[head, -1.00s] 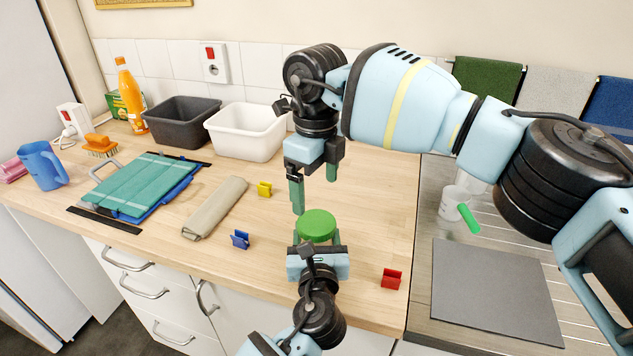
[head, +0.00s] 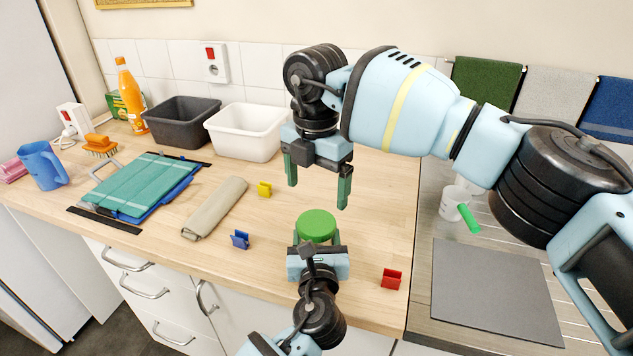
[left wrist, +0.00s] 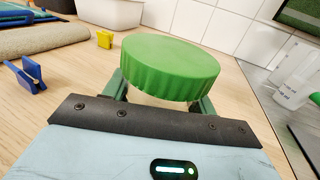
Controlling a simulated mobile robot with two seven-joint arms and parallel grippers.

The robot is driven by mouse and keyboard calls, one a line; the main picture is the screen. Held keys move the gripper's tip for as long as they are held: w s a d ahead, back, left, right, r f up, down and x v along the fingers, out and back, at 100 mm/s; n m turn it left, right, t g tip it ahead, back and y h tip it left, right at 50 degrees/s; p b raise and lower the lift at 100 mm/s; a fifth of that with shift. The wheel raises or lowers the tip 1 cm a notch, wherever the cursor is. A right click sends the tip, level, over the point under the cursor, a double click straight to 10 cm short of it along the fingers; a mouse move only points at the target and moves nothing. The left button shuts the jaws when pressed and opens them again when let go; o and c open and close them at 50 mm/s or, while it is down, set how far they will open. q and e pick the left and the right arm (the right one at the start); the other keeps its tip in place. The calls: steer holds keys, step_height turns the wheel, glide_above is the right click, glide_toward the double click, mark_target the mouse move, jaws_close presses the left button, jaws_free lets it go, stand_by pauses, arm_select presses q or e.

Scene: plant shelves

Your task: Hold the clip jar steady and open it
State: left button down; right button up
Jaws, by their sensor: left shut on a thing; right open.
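The clip jar shows mainly as its round green lid (head: 316,225), near the front edge of the wooden counter; the lid also fills the middle of the left wrist view (left wrist: 170,68). My left gripper (head: 317,243) is shut on the jar just below the lid, one finger on each side. The jar's body is mostly hidden by the lid and that gripper. My right gripper (head: 317,184) is open and empty, pointing down above and a little behind the lid, apart from it.
Blue (head: 240,240), yellow (head: 264,189) and red (head: 391,278) clips lie around the jar. A rolled beige cloth (head: 214,208) lies to the left. White (head: 246,132) and dark grey (head: 181,122) bins stand at the back. A sink drainer with a grey mat (head: 494,291) is at right.

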mark_target(316, 222)
steer(key=m, duration=1)
steer(key=shift+f, duration=0.1)
steer(key=shift+f, duration=3.95)
